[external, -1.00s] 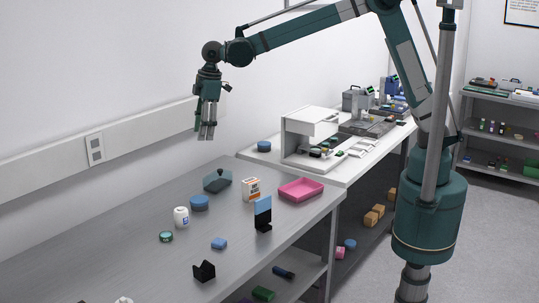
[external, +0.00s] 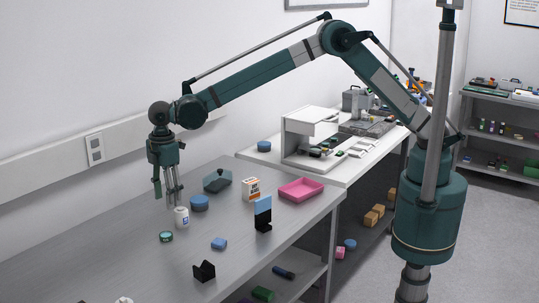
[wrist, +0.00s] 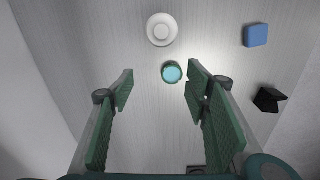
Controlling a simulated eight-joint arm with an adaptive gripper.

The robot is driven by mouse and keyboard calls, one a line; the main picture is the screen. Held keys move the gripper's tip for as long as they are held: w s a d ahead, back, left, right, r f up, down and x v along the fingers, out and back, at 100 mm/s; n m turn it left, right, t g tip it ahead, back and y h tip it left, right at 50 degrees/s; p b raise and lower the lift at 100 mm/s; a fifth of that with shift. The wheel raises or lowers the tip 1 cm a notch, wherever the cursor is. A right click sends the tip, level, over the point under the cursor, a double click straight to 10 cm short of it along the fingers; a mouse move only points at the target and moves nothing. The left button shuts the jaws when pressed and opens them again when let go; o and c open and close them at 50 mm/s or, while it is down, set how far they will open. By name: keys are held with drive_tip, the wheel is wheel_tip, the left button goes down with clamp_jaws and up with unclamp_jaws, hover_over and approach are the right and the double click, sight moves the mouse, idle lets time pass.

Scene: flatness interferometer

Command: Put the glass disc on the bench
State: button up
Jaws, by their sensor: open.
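The glass disc (wrist: 172,73) looks pale blue with a dark green rim. It lies flat on the grey bench (external: 120,252); I cannot tell whether the rim is a separate holder. In the external view the disc (external: 166,237) is a small teal round in front of a white jar. My gripper (external: 172,197) is open and empty, pointing down above the bench near the jar. In the wrist view my gripper (wrist: 160,70) has its two green fingers apart, with the disc beyond them and nearer the right fingertip.
The white jar (external: 181,217) stands close to the disc.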

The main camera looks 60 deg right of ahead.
hover_over(166, 234)
wheel_tip(166, 234, down, 4)
drive_tip(key=shift+a+r+n, duration=0.1)
drive_tip(key=shift+a+n, duration=0.05)
drive_tip(key=shift+n, duration=0.25)
drive_tip(key=shift+f, duration=1.35)
drive_tip(key=shift+s+f, duration=0.1)
drive_tip(key=shift+f, duration=2.5)
drive_tip(key=shift+c, duration=0.2)
drive_tip(key=c, duration=1)
drive_tip(key=shift+r, duration=0.1)
